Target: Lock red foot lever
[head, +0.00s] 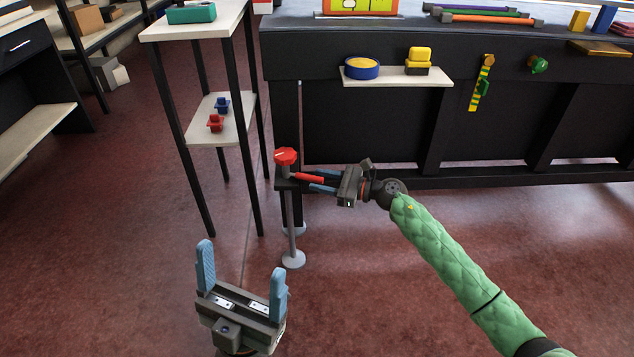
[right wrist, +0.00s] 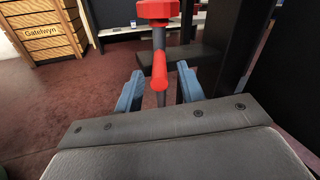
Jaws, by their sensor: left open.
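The red foot lever (head: 309,177) sticks out to the right from a bracket on the table's leg, below a red knob (head: 286,156). It also shows in the right wrist view (right wrist: 160,72). My right gripper (head: 322,181) is open, its blue fingers on either side of the lever's end. In the right wrist view, gaps show between the lever and both fingers (right wrist: 159,80), so they look apart from it. My left gripper (head: 242,264) is open and empty, in front of the table and left of the lever in the picture.
A metal foot post (head: 291,225) with a round base stands under the bracket. A small shelf stand (head: 190,30) with red and blue parts is at the left. The table's shelf (head: 398,80) holds a blue-yellow disc and yellow blocks. The floor in front is free.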

